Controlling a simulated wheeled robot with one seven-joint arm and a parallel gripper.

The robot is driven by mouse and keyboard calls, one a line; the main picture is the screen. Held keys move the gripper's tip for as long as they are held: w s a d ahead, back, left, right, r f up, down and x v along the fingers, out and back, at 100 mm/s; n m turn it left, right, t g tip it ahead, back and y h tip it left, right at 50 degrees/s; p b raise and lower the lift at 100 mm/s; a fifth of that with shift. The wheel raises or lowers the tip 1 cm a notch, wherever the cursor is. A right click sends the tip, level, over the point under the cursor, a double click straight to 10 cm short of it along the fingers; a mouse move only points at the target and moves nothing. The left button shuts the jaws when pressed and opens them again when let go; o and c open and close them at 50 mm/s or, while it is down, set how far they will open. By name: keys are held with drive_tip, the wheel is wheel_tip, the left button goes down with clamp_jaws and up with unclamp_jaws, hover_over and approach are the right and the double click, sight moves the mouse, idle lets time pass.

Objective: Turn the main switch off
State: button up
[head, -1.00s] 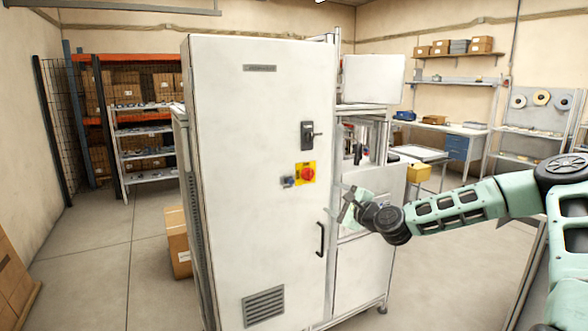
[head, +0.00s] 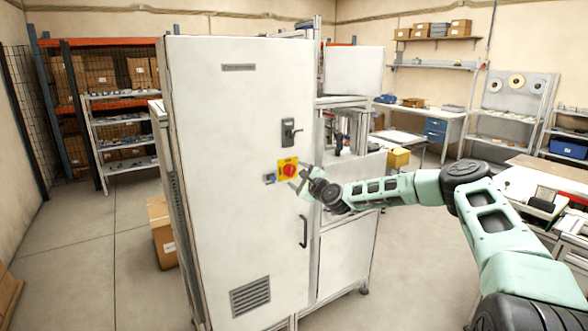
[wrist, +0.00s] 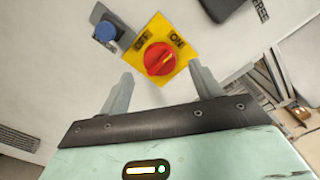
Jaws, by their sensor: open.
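The main switch is a red rotary knob (head: 289,170) on a yellow plate on the white cabinet door (head: 235,120). In the wrist view the red knob (wrist: 160,59) sits between the labels OFF and ON, and its pale mark slants up toward ON. My gripper (head: 302,180) is just right of the switch in the head view. In the wrist view my open gripper (wrist: 161,76) has one finger on each side of the knob's lower part, with nothing between the fingers. Whether the fingertips touch the plate or door I cannot tell.
A blue round part (wrist: 105,32) on a grey mount is beside the plate's upper left. A black door latch (head: 291,132) is above the switch, and a black handle (head: 303,231) is below. The floor left of the cabinet is mostly clear, with a cardboard box (head: 161,232) against it.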

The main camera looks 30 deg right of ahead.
sight(292, 172)
drive_tip(key=shift+w+p, duration=0.35)
drive_tip(key=shift+w, duration=1.15)
drive_tip(key=c, duration=1)
